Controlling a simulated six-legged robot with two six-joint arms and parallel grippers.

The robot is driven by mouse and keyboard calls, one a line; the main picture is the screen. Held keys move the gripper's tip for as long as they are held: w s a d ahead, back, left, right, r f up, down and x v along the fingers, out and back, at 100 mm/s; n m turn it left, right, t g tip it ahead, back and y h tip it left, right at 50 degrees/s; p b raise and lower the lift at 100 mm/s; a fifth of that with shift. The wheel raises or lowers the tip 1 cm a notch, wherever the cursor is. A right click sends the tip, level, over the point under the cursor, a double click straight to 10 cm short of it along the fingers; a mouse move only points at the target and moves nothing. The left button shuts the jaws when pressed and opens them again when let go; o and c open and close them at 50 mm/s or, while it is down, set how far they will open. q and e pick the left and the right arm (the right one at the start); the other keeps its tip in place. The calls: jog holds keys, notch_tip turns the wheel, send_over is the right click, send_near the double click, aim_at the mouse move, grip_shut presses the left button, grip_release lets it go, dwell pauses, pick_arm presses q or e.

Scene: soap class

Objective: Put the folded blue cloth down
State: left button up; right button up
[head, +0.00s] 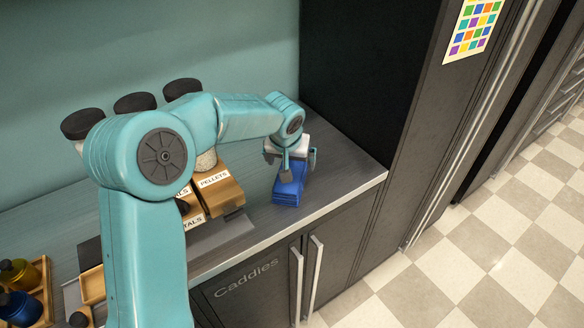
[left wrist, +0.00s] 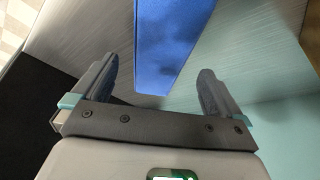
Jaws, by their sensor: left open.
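The folded blue cloth (head: 288,188) lies on the grey counter (head: 335,171), towards its right end. It also shows in the left wrist view (left wrist: 172,45), at the top middle. My left gripper (head: 291,165) is just over the cloth in the head view. In the left wrist view the two fingers (left wrist: 157,88) are spread apart, one on each side of the cloth, with gaps between them and it. The far part of the cloth is hidden by the gripper in the head view. My right gripper is not in view.
Wooden boxes labelled "PELLETS" (head: 219,189) and similar stand left of the cloth, with black-lidded jars (head: 183,89) behind. A tray of small bottles (head: 45,290) is at lower left. A tall dark cabinet (head: 370,65) bounds the right. Counter right of the cloth is clear.

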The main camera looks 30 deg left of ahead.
pick_arm(q)
jog(key=v, duration=0.7)
jog(key=shift+f, duration=0.1)
